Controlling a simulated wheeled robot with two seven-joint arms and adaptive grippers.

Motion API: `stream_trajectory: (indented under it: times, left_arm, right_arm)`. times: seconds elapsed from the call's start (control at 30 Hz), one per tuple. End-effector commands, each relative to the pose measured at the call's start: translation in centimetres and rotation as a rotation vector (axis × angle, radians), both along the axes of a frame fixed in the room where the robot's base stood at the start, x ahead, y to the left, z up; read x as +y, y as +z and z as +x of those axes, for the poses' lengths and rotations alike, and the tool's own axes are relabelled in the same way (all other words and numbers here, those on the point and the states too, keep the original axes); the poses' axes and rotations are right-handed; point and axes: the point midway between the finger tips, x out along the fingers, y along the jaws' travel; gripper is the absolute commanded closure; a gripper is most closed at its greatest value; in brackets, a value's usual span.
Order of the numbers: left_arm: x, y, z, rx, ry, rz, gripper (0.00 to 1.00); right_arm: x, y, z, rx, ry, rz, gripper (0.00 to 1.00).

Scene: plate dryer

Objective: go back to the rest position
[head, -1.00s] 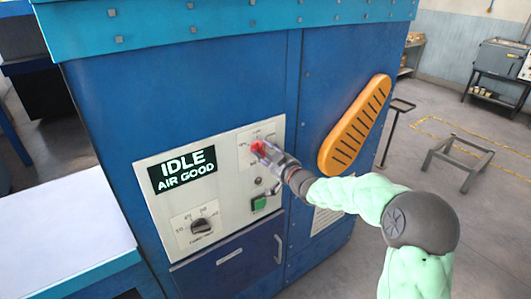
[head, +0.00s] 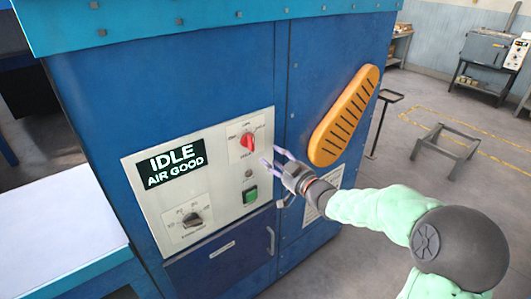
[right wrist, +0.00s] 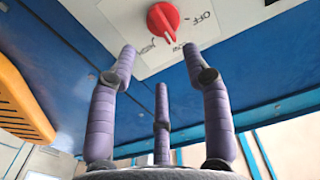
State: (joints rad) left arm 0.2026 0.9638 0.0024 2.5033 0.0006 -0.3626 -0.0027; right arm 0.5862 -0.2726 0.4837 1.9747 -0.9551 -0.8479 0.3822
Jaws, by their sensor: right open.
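My right gripper (head: 274,160) is open and empty in the head view, in front of the right edge of the control panel and apart from it. In the right wrist view its purple fingers (right wrist: 162,75) are spread with nothing between them. The red knob (head: 248,141) on the panel is uncovered, up and left of the fingertips; it also shows in the right wrist view (right wrist: 163,19) beyond the fingers. The display (head: 174,163) reads IDLE, AIR GOOD. My left gripper is not in view.
The panel (head: 225,187) also carries a green button (head: 250,194) and a black dial (head: 192,219). An orange vented guard (head: 345,116) sticks out right of the panel, close above my right arm. A white-topped table (head: 55,225) stands at left.

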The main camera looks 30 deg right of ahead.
Motion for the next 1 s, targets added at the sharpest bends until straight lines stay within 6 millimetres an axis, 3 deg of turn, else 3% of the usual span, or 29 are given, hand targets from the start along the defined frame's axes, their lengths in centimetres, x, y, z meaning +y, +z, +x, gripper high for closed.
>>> stream_trajectory:
  times: [0.2,0.8,0.87,1.0]
  left_arm:
    - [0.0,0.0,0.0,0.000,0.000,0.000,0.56]
    - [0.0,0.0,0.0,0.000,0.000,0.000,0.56]
    - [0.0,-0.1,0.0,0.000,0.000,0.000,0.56]
    - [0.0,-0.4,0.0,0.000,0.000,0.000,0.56]
  right_arm:
    - [-0.1,0.0,-1.6,0.000,0.000,-0.001,0.51]
    - [-0.1,-0.1,-1.7,0.002,0.001,0.002,0.51]
    - [0.1,-0.7,-1.5,0.012,0.001,0.010,0.51]
    - [1.1,-4.7,-0.4,0.082,-0.004,0.069,0.51]
